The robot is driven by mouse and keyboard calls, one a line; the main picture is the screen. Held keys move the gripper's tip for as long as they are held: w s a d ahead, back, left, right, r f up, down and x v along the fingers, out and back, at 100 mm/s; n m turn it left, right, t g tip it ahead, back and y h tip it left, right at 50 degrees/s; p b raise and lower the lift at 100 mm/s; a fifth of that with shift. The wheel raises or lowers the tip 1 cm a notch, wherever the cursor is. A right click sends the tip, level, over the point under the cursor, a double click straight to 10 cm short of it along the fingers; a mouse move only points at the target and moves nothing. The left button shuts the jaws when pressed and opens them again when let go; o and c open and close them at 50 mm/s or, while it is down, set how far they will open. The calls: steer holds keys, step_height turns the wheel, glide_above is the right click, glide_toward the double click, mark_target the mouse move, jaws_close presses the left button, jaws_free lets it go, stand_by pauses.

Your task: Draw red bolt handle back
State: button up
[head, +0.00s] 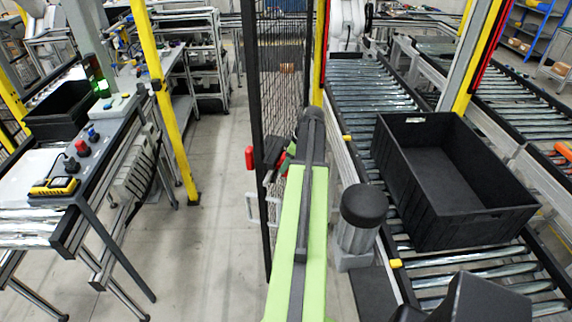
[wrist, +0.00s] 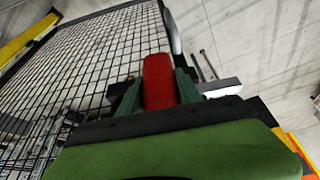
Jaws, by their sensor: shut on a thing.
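The red bolt handle (wrist: 160,82) stands between the two green fingers of my gripper (wrist: 158,90) in the wrist view. The fingers are shut on it, one on each side, and its rounded end shows past them. In the head view the handle (head: 250,158) is a small red piece beside the black post of the mesh panel. My gripper (head: 281,158) is partly hidden there behind my arm. A pale metal bar (wrist: 219,87) lies just right of the fingers in the wrist view. The bolt itself is mostly hidden.
A black mesh fence panel (head: 278,80) stands by the handle. A roller conveyor (head: 365,85) with an empty black crate (head: 412,205) is on the right. A workbench (head: 108,150) and yellow post (head: 165,90) are on the left. The floor (head: 222,225) between is clear.

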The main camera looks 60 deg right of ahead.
jaws_close()
steer(key=d, duration=0.2)
steer(key=w+d, duration=0.1)
steer(key=d, duration=0.1)
steer(key=shift+w+d+r, duration=0.1)
steer(key=shift+w+d, duration=0.05)
steer(key=shift+d, duration=0.2)
steer(key=o, duration=1.1)
jaws_free()
steer(key=shift+d, duration=0.1)
